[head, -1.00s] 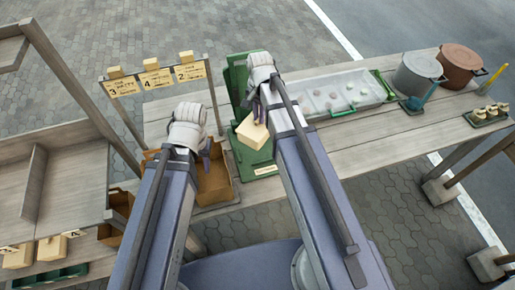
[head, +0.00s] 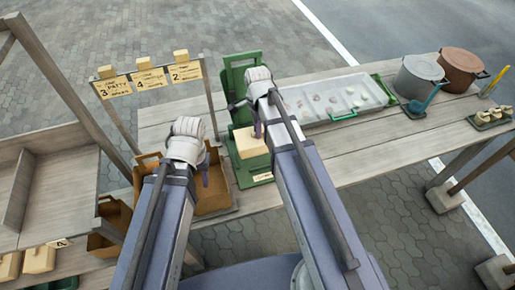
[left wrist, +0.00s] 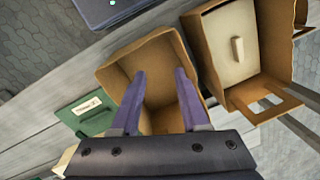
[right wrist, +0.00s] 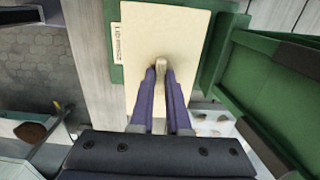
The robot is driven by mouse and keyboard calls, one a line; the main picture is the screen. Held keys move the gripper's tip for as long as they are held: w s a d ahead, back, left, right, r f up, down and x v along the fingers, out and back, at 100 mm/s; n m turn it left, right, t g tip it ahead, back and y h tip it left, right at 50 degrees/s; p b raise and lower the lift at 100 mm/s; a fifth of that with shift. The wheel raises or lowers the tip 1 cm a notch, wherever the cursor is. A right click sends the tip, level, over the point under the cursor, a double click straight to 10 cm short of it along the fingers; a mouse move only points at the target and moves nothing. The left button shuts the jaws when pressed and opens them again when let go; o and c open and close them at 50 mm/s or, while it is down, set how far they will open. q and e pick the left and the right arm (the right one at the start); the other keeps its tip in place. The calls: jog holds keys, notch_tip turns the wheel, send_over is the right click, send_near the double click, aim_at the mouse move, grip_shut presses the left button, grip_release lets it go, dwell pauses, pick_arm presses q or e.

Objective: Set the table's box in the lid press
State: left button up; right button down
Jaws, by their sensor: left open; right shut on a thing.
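The box is cream with a small knob on top; it shows in the head view (head: 249,143) and the right wrist view (right wrist: 180,35). My right gripper (head: 257,120) is shut on the box's knob; its fingers (right wrist: 161,75) close on it in the right wrist view. The box is over the base of the green lid press (head: 237,75), roughly squared with it; I cannot tell whether it touches the base. A labelled part of the base (left wrist: 88,105) shows in the left wrist view. My left gripper (head: 205,167) is open and empty, above an open brown carton (left wrist: 145,60).
A second brown carton (left wrist: 282,50) holds a cream block. A clear tray (head: 325,105) with green handles lies right of the press. Two pots (head: 418,75) stand farther right. A sign rack (head: 145,79) is at the left.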

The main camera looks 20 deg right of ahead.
pick_arm(q)
jog(key=shift+f+b, duration=3)
jog(key=shift+f, duration=0.65)
pick_arm(e)
jog(key=shift+f, duration=3.65)
pick_arm(q)
jog(key=shift+f, duration=0.1)
pick_arm(e)
jog(key=shift+f, duration=0.15)
jog(key=c, duration=0.9)
grip_release()
notch_tip(320, 180, up, 12)
jog(key=p, duration=1.2)
jog(key=shift+r, duration=0.25)
pick_arm(q)
notch_tip(320, 180, up, 12)
pick_arm(e)
jog(key=s+a+n, duration=0.5)
jog(key=s+n, duration=0.2)
jog(key=n, duration=0.3)
jog(key=s+a+n+h, duration=0.1)
jog(key=s+a+n, duration=0.4)
jog(key=n, duration=0.6)
jog(key=shift+s+a, duration=0.25)
jog(key=shift+s, duration=0.9)
